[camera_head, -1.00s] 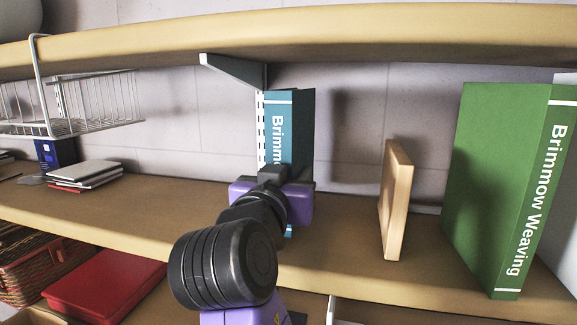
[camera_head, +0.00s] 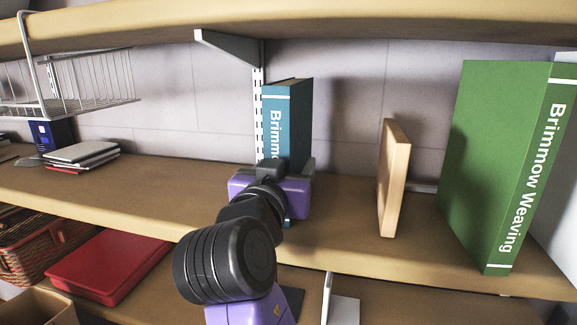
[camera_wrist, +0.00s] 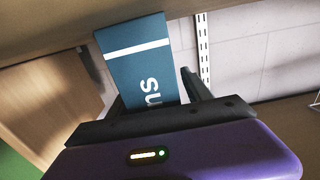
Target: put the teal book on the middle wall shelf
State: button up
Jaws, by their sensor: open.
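The teal book (camera_head: 287,110) stands upright on the middle shelf (camera_head: 340,237), its white-lettered spine facing me. My purple and black gripper (camera_head: 272,175) is in front of its lower part and hides much of the spine. In the wrist view the teal book (camera_wrist: 143,65) rises beyond my gripper (camera_wrist: 155,95), with one dark finger showing clear of its right side. The jaws are open. The book's base is mostly hidden by my gripper.
A thin wooden board (camera_head: 393,178) and a large green book (camera_head: 497,165) stand to the right. A wire basket (camera_head: 80,90) hangs at the left above some stacked books (camera_head: 82,155). A red box (camera_head: 108,265) sits below. The upper shelf (camera_head: 330,22) runs overhead.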

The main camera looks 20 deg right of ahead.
jog(key=shift+r, duration=0.2)
jog(key=b+v, duration=0.2)
jog(key=v, duration=1)
jog(key=shift+f, duration=0.1)
